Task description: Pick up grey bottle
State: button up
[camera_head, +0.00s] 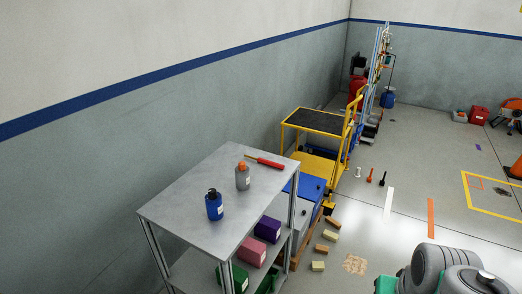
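The grey bottle (242,180) with an orange cap stands upright on the top shelf of a grey metal table (190,186). A blue bottle (214,207) with a dark cap stands in front of it, a little to the left. A red-handled tool (269,163) lies behind the grey bottle, to its right. My grey arm links show at the bottom right, well apart from the table. My gripper itself is not in view.
Purple (267,229), pink (250,252) and green (233,276) boxes sit on the lower shelf. A yellow platform cart (306,121) and a blue-lidded box (308,186) stand behind the table. Small blocks (331,236) lie on the floor to its right.

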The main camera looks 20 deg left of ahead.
aim_at(243, 178)
jog(key=i, duration=1.55)
jog(key=u, duration=4.1)
